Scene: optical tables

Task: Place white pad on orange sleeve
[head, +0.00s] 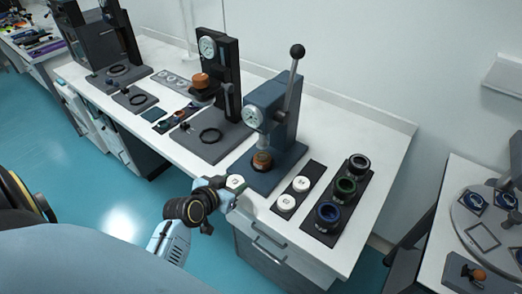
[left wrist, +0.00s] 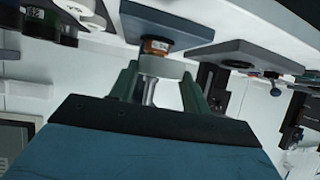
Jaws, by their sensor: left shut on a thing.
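My left gripper (head: 234,187) is at the front edge of the table, in front of the lever press. It is shut on a white pad (head: 236,181). In the left wrist view, which is turned over, the pad (left wrist: 168,67) sits between the green fingers. The orange sleeve (head: 262,160) stands on the blue base of the lever press (head: 274,118). In the left wrist view the sleeve (left wrist: 156,47) lines up just beyond the pad; I cannot tell whether they touch. My right gripper is not in view.
Right of the press, a black tray (head: 314,166) holds two white pads (head: 286,203). Another black tray (head: 369,183) holds black, green and blue ringed parts. A gauge stand (head: 231,77) with an orange part (head: 199,80) is to the left. The press lever (head: 294,80) rises above the sleeve.

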